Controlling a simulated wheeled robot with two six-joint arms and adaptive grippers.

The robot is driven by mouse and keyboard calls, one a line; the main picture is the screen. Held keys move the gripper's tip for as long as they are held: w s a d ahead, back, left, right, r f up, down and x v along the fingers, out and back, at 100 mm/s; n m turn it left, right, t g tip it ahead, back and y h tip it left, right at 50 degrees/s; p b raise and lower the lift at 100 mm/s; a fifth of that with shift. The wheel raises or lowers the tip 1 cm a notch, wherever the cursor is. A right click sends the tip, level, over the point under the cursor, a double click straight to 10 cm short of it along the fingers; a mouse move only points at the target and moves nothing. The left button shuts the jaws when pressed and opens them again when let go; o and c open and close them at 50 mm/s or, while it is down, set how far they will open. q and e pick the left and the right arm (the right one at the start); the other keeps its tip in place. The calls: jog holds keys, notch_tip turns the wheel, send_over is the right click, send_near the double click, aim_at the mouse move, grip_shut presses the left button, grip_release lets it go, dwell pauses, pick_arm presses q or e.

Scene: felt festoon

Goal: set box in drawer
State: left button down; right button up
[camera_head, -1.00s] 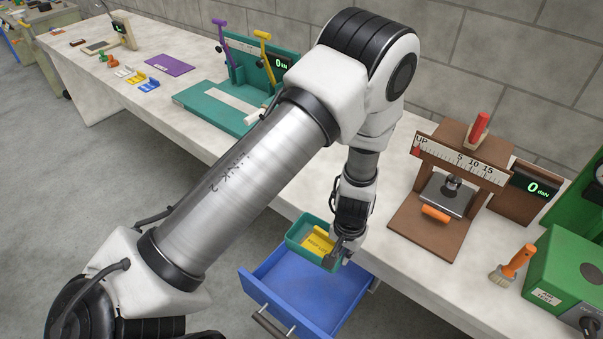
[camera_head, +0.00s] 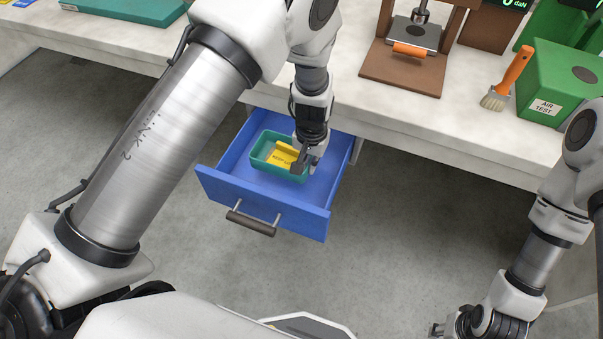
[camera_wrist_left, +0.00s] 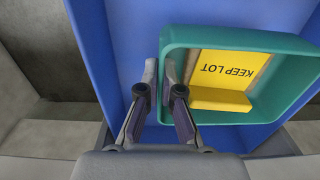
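The teal box (camera_head: 269,168) is an open tray with a yellow card (camera_head: 283,157) inside, marked "KEEP LOT" in the left wrist view. It is within the walls of the open blue drawer (camera_head: 262,203); whether it touches the drawer floor I cannot tell. My left gripper (camera_head: 304,168) is at the box's right side in the head view. In the left wrist view its fingers (camera_wrist_left: 160,82) are close together with the box wall (camera_wrist_left: 280,112) between them, one inside and one outside. My right gripper (camera_head: 437,328) shows only partly at the lower right, away from the drawer.
The drawer is pulled out under a pale bench (camera_head: 390,105) with its dark handle (camera_head: 251,223) facing me. On the bench are a brown press stand (camera_head: 400,75), an orange-handled brush (camera_head: 508,80) and a green test unit (camera_head: 560,85). The floor right of the drawer is clear.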

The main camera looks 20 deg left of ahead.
aim_at(309, 185)
pick_arm(q)
notch_tip(309, 185, down, 6)
jog(key=shift+w+r, duration=0.1)
jog(key=shift+r, duration=0.15)
jog(key=shift+f+b, duration=0.15)
jog(key=shift+b, duration=0.15)
jog(key=c, duration=1.3)
grip_release()
notch_tip(309, 185, up, 12)
jog(key=shift+d+r+p, duration=0.15)
jog(key=shift+r+p, duration=0.05)
jog(key=shift+p, duration=0.2)
